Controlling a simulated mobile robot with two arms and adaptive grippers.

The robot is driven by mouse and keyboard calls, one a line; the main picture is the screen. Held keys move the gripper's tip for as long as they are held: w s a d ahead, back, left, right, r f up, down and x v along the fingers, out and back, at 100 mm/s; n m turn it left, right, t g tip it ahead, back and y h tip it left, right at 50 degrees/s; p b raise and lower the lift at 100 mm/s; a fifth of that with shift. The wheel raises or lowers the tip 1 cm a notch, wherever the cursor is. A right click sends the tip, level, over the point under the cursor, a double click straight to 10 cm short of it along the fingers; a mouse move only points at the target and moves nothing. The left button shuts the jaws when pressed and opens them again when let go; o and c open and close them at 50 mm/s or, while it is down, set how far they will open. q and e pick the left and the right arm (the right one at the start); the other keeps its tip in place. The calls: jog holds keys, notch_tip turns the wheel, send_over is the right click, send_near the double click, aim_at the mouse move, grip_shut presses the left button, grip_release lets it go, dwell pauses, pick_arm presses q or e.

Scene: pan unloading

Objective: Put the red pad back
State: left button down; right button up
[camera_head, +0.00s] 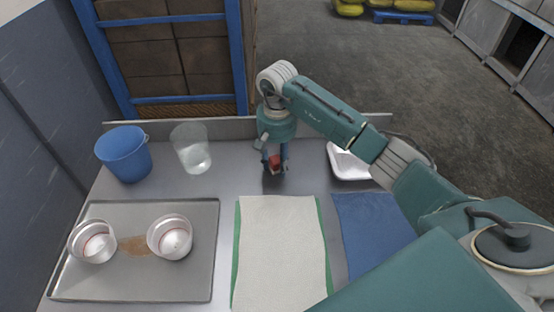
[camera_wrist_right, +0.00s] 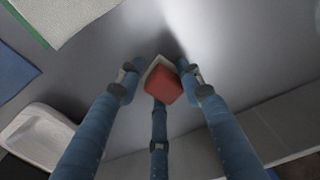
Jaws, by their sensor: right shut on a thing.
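The red pad (camera_wrist_right: 163,85) is a small red block with a pale edge at one side. My right gripper (camera_head: 275,163) is shut on it, and the red also shows between the fingers in the head view (camera_head: 275,160). In the right wrist view the blue fingers of the gripper (camera_wrist_right: 160,82) close around the pad from the sides and below. The pad is at or just above the steel table (camera_head: 225,182); I cannot tell if it touches. My left gripper is not in view.
A white tray (camera_head: 346,164) stands right of the gripper. A beige cloth on green (camera_head: 281,250) and a blue cloth (camera_head: 372,225) lie in front. Left are a blue bucket (camera_head: 124,155), a clear container (camera_head: 190,150) and a metal tray (camera_head: 135,212) with two pans (camera_head: 170,237).

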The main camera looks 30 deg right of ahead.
aim_at(277, 160)
jog(key=shift+f+b, duration=0.2)
jog(key=shift+b, duration=0.15)
jog(key=o, duration=1.1)
jog(key=shift+r, duration=0.1)
jog(key=shift+o, duration=0.2)
jog(key=shift+r, duration=0.1)
jog(key=shift+r+p, duration=0.2)
jog(key=shift+p, duration=0.1)
notch_tip(277, 160, up, 12)
jog(key=b, duration=0.3)
jog(key=shift+f, duration=0.15)
